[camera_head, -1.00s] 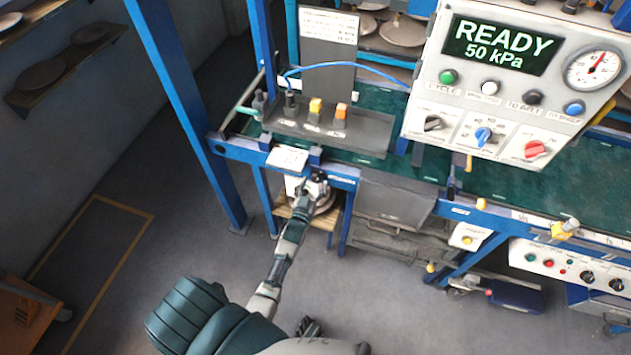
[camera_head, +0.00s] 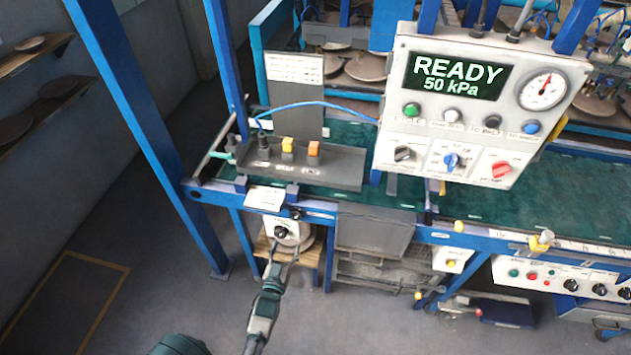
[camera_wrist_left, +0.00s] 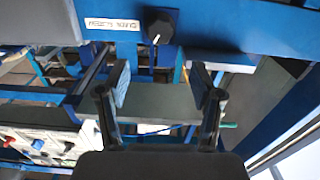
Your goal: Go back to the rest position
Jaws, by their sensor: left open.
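My left gripper (camera_head: 283,254) is open and empty in the head view, at the front of the blue machine frame. Its fingers point at a black knob (camera_head: 281,231) on a small white panel and look apart from it. In the left wrist view the two fingers (camera_wrist_left: 160,88) stand wide apart with nothing between them. A black knob with a white pointer (camera_wrist_left: 160,27) is ahead of them on a blue plate. My right gripper is out of view.
A control box (camera_head: 475,115) reading READY, 50 kPa hangs over the green belt (camera_head: 495,208). A blue post (camera_head: 150,140) stands left of my arm. A stool (camera_head: 303,257) is under the frame. Grey floor (camera_head: 160,255) at the left is open.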

